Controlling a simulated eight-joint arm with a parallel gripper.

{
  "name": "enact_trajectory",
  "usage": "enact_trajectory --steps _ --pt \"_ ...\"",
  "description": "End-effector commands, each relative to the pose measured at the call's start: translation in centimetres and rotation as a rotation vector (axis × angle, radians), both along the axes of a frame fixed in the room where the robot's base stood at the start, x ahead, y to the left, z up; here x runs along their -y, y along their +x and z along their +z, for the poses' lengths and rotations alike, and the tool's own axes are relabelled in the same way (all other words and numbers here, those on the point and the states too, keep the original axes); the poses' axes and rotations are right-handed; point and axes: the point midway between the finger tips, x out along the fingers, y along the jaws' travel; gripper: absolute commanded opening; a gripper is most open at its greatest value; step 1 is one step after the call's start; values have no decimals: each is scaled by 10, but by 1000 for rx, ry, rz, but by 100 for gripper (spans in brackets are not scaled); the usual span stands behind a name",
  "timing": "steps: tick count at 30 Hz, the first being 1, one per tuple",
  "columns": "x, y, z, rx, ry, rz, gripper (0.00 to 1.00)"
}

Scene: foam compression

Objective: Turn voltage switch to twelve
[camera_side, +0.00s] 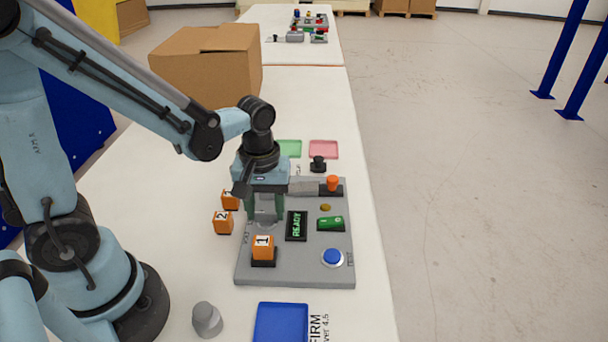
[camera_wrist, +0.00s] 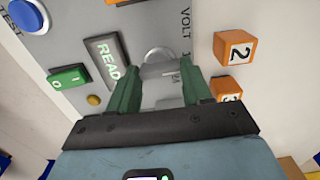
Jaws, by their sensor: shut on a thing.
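The voltage switch (camera_wrist: 158,62) is a grey knob on the panel. In the wrist view it lies between my fingers, next to the "VOLT" lettering. My gripper (camera_wrist: 160,82) has green fingers and is shut on the knob's raised bar; the exact contact is hard to see. In the side view my gripper (camera_side: 264,216) points down at the left part of the grey panel (camera_side: 310,272), and the knob is mostly hidden. The knob's setting cannot be read. The display (camera_side: 296,225) reads READY.
The panel carries a green rocker switch (camera_side: 330,223), a blue TEST button (camera_side: 332,257), an orange cube marked 1 (camera_side: 263,246) and an orange-topped part (camera_side: 333,184). Cube 2 (camera_side: 223,222) stands left of the panel. A blue tray (camera_side: 281,324) and grey cylinder (camera_side: 207,318) lie in front.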

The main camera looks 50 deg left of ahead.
Motion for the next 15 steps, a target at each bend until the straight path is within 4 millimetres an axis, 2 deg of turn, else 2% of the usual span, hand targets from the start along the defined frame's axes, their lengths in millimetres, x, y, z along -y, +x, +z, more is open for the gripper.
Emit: enact_trajectory --steps 5,6,11,15 --pt "0 0 0 -1 -1 3 18" --pt "0 0 0 -1 -1 3 52" --pt "0 0 0 -1 -1 2 74" --pt "0 0 0 0 0 1 74"
